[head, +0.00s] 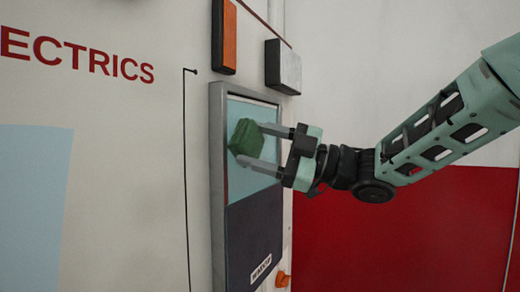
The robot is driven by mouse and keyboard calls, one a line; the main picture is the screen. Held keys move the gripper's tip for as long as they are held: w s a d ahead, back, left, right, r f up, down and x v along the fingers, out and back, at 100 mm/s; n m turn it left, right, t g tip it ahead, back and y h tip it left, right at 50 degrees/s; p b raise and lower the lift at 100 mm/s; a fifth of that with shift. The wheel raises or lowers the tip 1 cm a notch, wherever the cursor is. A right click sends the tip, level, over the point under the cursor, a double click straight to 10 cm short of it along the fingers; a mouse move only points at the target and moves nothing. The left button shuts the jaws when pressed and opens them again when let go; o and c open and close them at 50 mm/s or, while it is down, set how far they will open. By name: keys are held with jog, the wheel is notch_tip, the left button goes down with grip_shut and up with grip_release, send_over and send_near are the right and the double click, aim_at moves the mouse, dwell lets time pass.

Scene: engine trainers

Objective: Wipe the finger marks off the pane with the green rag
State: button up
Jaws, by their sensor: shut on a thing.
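The pane (255,186) is a light blue panel in the upper part of a grey metal frame on the wall. My gripper (255,150) reaches in from the right, its two fingers pointing left at the pane. It is shut on the green rag (246,138), a crumpled dark green bundle at the fingertips. The rag lies over the upper middle of the pane in this view. I cannot tell whether it touches the glass. I cannot make out any finger marks; the rag and fingers hide part of the pane.
A dark panel with a white label (261,268) fills the frame's lower half. An orange block (229,40) and a grey-black box (283,67) are mounted above the frame. An orange knob (282,280) sits at its lower right. A thin dark rod (186,170) runs down the wall left of it.

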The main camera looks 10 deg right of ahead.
jog(key=w+d, duration=0.6)
jog(key=w, duration=0.4)
jog(key=shift+d+f+p, duration=0.15)
jog(key=shift+d+p, duration=0.2)
jog(key=shift+p, duration=0.05)
dwell(0.5)
jog(key=shift+s+a+b, duration=1.1)
jog(key=shift+s+a, duration=0.05)
jog(key=shift+s, duration=0.55)
jog(key=shift+s+a+b, duration=1.1)
jog(key=shift+s+b, duration=0.05)
jog(key=shift+s, duration=0.5)
jog(key=shift+s+a+b, duration=1.1)
jog(key=shift+s+a, duration=0.05)
jog(key=shift+s, duration=0.55)
jog(key=shift+d, duration=0.1)
jog(key=shift+s+d+b, duration=0.2)
jog(key=shift+s+d, duration=0.35)
jog(key=shift+d, duration=0.3)
jog(key=shift+s+d+b, duration=0.25)
jog(key=shift+s+d, duration=0.25)
jog(key=shift+d, duration=0.3)
jog(key=shift+s+d+b, duration=0.2)
jog(key=shift+s+d, duration=0.35)
jog(key=shift+d, duration=0.3)
